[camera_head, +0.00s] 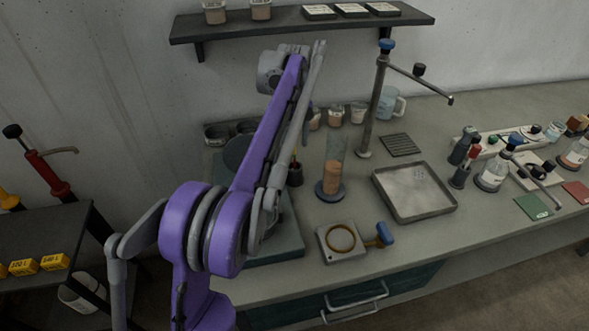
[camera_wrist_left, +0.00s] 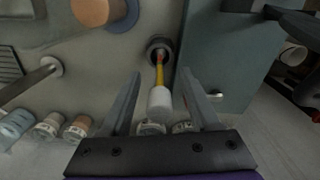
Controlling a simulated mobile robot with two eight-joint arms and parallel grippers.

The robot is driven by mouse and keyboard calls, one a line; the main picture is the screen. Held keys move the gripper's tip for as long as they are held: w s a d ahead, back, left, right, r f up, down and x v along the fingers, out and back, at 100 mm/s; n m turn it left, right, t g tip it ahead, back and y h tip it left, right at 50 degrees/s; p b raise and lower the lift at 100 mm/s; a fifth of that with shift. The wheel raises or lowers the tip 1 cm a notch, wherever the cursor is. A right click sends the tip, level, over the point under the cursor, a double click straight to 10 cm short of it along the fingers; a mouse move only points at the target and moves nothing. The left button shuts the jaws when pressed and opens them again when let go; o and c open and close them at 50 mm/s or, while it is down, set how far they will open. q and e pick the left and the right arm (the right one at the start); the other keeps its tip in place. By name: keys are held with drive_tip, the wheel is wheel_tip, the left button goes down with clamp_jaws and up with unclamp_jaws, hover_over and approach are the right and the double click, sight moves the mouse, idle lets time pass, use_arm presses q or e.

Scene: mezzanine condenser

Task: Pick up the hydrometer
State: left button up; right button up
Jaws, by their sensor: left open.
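A slim upright piece with a white rounded top, a yellow stem and a reddish lower part, which I take as the hydrometer (camera_wrist_left: 159,102), stands in a small dark round holder (camera_wrist_left: 153,47) in the left wrist view. My left gripper (camera_wrist_left: 161,74) is open, with one finger on each side of the white top; I cannot tell whether they touch it. In the head view the dark holder (camera_head: 295,176) stands on the counter just right of my arm, which hides the gripper and the white top. My right gripper is not in view.
A clear cylinder with brown contents (camera_head: 332,177) stands close right of the holder. A metal stand (camera_head: 373,105), a grey tray (camera_head: 377,189) and a ring plate (camera_head: 325,250) are nearby. A wall shelf (camera_head: 300,24) hangs above. Bottles crowd the counter's right end.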

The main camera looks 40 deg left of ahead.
use_arm(q)
clamp_jaws()
idle(0.3)
idle(1.1)
